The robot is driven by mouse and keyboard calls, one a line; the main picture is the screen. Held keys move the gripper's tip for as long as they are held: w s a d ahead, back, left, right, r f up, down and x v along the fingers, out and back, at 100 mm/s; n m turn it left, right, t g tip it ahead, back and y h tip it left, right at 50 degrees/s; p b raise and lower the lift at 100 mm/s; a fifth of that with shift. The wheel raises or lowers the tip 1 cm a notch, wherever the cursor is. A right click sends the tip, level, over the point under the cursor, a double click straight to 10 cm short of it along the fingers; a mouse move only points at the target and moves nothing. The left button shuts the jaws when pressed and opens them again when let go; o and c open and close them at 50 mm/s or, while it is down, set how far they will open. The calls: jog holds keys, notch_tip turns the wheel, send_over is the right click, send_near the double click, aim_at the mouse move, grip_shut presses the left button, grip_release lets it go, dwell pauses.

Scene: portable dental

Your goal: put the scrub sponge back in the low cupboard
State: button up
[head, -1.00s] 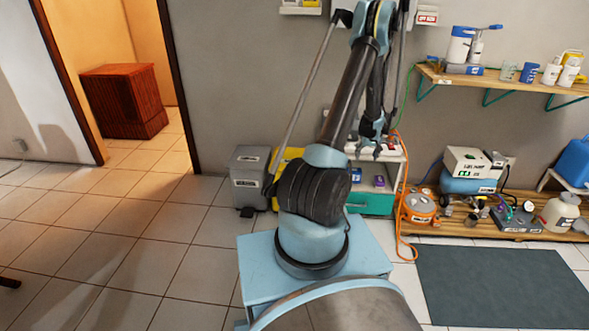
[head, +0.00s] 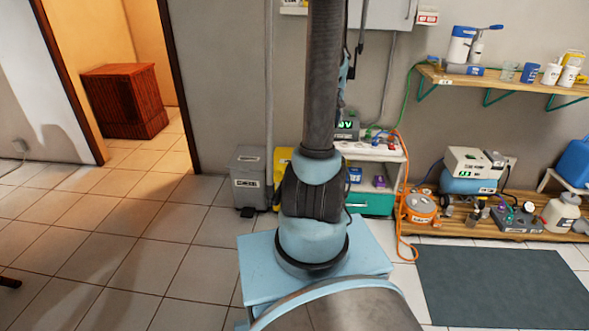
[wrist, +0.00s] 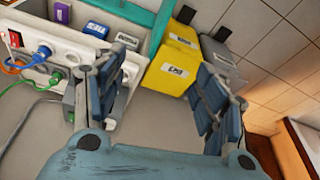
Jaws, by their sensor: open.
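My gripper (wrist: 163,68) shows in the wrist view with its two dark blue fingers spread wide apart and nothing between them. In the head view my arm hides most of the gripper area. A low white cabinet (head: 396,156) with an open shelf and a teal front (head: 370,204) stands against the wall beyond my arm. In the wrist view its teal edge (wrist: 165,22) and several small boxes lie beyond the left finger. I cannot make out the scrub sponge in either view.
A yellow bin (wrist: 176,68) and a grey bin (head: 249,178) stand left of the cabinet. An orange cable (head: 402,215) hangs at its right. A wooden pallet (head: 510,228) with equipment lies further right. The tiled floor at left is clear.

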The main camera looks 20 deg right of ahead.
jog(key=s+a+r+n, duration=0.1)
jog(key=s+a+r, duration=0.2)
jog(key=s+a, duration=0.5)
jog(key=s+a+r, duration=0.3)
jog(key=s+a, duration=0.4)
jog(key=s, duration=0.1)
jog(key=s+a+f, duration=0.2)
jog(key=s+a, duration=0.1)
jog(key=s, duration=0.5)
jog(key=s+a+f+n+g, duration=0.1)
jog(key=s+a+f, duration=0.2)
jog(key=s, duration=0.5)
jog(key=shift+s+a+f, duration=0.15)
jog(key=shift+a+f, duration=0.1)
jog(key=shift+a, duration=0.25)
